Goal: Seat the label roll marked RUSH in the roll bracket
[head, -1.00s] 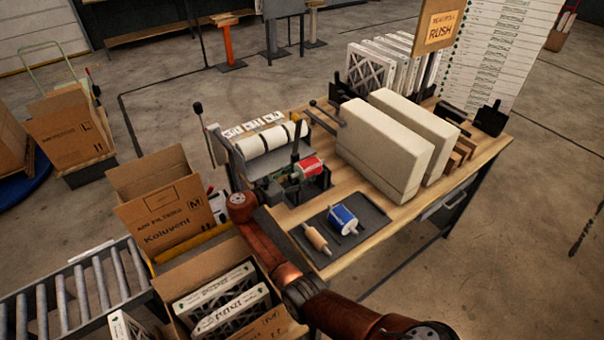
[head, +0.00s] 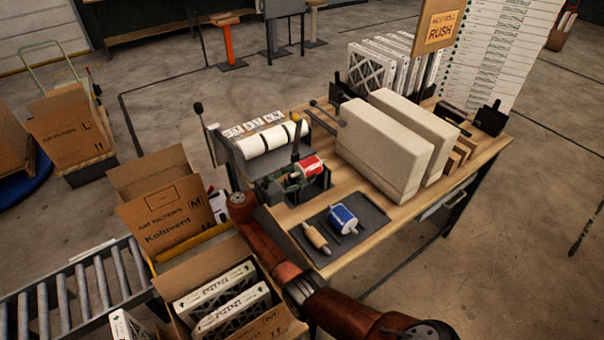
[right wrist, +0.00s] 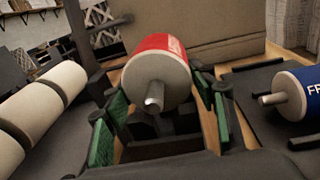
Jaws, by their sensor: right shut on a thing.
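A red label roll (head: 307,167) with white ends sits at the roll bracket (head: 322,186) on the bench; its lettering is unreadable. My right gripper (head: 297,176) is shut on this roll. In the right wrist view, the red roll (right wrist: 158,72) lies between the green-padded fingers (right wrist: 163,100), its grey core end facing the camera. Dark bracket parts show below it, but whether the core rests in them is hidden. A blue roll (head: 343,218) lies on the dark tray (head: 372,215); it also shows in the right wrist view (right wrist: 305,96). My left gripper is out of view.
White rollers (head: 265,140) and an upright lever with an orange knob (head: 295,119) stand close to the bracket. Large beige blocks (head: 375,150) stand to the right. A sign reading RUSH (head: 440,30) stands behind.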

